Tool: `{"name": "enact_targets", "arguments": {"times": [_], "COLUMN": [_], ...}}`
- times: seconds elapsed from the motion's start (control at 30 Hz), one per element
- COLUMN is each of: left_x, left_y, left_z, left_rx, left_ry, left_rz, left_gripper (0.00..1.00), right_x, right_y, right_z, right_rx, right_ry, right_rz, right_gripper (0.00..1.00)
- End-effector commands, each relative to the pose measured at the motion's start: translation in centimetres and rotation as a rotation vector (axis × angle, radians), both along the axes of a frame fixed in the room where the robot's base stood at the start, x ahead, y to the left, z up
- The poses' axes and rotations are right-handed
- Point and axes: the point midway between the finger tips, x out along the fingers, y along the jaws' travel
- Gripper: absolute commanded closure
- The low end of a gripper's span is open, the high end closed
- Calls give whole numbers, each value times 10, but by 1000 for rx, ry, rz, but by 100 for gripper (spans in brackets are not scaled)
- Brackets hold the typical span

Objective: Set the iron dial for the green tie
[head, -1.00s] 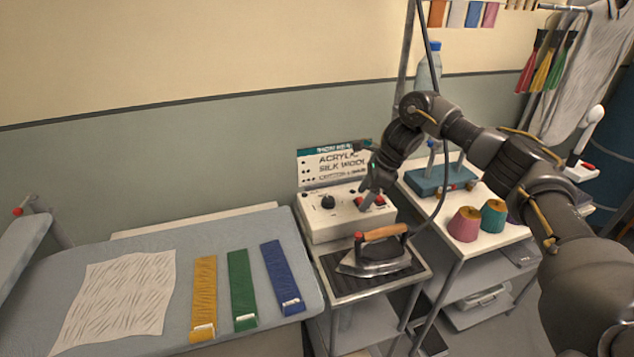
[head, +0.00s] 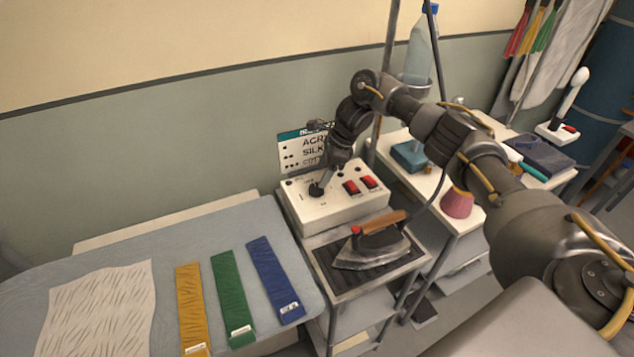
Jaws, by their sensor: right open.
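The green tie (head: 231,298) lies flat on the blue-grey ironing board, between a yellow tie (head: 191,308) and a blue tie (head: 272,279). Each has a white label at its near end. The white iron control box (head: 340,212) stands behind the iron (head: 371,248). Its black dial (head: 316,190) is on the left of the top, with two red switches (head: 359,185) to the right. My right gripper (head: 319,185) is open and points down at the dial, its fingertips at or just above it; contact is unclear. My left gripper is out of view.
A sign (head: 303,152) listing fabrics stands behind the box, partly hidden by my right arm. The iron rests on a dark pad on a metal stand (head: 341,293). A white side table (head: 400,165) holds a pink cone and a blue box. A pale cloth (head: 100,308) lies on the board.

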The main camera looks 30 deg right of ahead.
Motion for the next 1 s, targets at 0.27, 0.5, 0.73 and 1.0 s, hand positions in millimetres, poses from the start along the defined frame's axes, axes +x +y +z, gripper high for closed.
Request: {"name": "enact_targets", "arguments": {"times": [0.27,0.5,0.73,1.0], "left_x": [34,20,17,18], "left_y": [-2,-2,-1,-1], "left_z": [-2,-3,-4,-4], "left_rx": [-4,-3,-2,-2], "left_ry": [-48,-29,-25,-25], "left_rz": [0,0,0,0], "left_gripper": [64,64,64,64], "right_x": [6,8,8,8], "right_y": [13,16,15,16], "right_z": [-40,-50,-50,-50], "right_rx": [1,-1,-2,-2], "right_ry": [-1,0,-1,-1], "right_rz": [-4,-4,-4,-4], "right_gripper": [37,37,40,75]}}
